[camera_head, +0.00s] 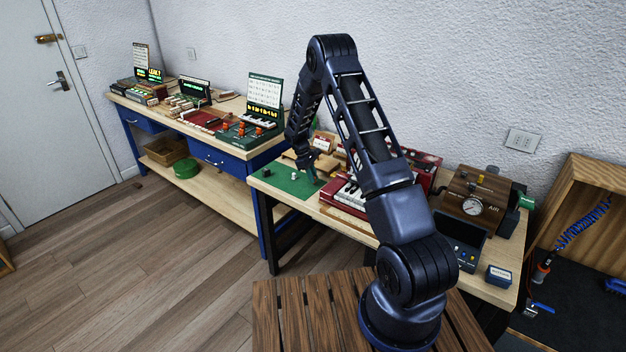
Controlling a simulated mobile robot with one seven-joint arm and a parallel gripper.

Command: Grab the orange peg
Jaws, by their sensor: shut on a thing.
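My gripper (314,178) points down at the right part of a green mat (272,178) on the nearer bench. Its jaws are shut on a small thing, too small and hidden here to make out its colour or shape. I cannot tell whether it is an orange peg. Small orange pieces (259,131) stand on a dark green board (236,140) on the far bench, well away from my gripper. I see no clear orange peg on the mat.
A small pale piece (294,175) lies on the mat. A red keyboard case (345,196) stands close right of my gripper. Beyond it are a wooden box with a gauge (473,206) and a small blue box (498,276). The floor at left is clear.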

